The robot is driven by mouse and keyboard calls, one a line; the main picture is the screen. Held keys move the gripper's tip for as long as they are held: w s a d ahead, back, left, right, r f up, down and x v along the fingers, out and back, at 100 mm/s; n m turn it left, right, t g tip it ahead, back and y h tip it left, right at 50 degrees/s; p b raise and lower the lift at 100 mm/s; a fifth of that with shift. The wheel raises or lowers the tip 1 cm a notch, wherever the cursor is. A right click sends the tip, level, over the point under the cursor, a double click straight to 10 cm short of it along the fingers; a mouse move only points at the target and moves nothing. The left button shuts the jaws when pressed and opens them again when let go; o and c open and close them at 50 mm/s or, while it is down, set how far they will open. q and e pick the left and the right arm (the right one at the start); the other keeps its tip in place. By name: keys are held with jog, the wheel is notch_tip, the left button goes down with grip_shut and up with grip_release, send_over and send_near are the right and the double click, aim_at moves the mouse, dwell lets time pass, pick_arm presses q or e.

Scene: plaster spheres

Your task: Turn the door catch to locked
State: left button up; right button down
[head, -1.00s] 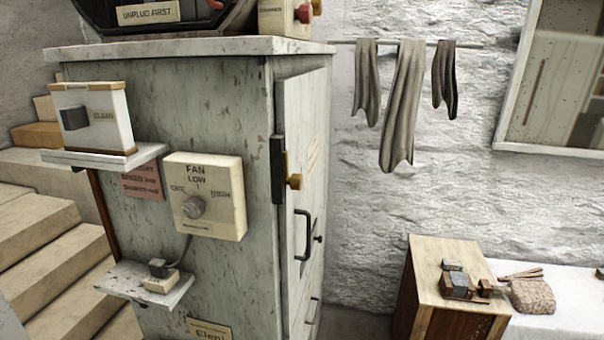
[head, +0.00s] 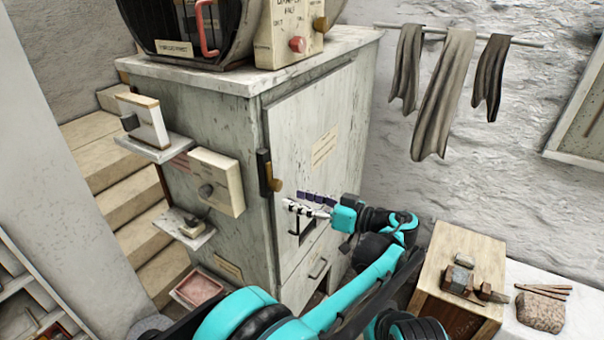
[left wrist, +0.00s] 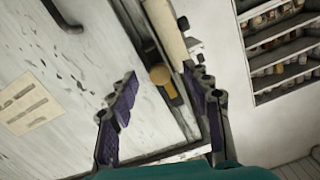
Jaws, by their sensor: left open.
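The door catch (head: 275,185) is a brass-coloured knob with a dark upright strip beside it, at the front edge of the pale, worn cabinet door (head: 315,150). My left gripper (head: 293,200) is open and empty in front of the door, just right of and a little below the catch in the head view. In the left wrist view the knob (left wrist: 160,76) appears between the two spread fingers (left wrist: 160,78), beyond their tips, with no clear contact. I cannot read which setting the catch is at. My right gripper is not in view.
A black door handle (head: 302,228) is close below my gripper. A fan control box (head: 217,180) and small shelves (head: 155,147) stick out from the cabinet's side. A wooden crate (head: 475,255) with small blocks stands at the right. Stairs rise behind at the left.

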aim_at(280, 187)
pick_arm(q)
jog(key=w+a, duration=0.1)
jog(key=w+a+r+n+p, duration=0.1)
jog(key=shift+w+a+r+y, duration=0.1)
jog(key=shift+w+y, duration=0.2)
jog(key=shift+y, duration=0.1)
jog(key=shift+w+a, duration=0.4)
jog(key=shift+a, duration=0.15)
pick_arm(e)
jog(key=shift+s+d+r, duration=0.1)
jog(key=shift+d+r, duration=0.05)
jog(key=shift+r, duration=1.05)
pick_arm(q)
grip_shut()
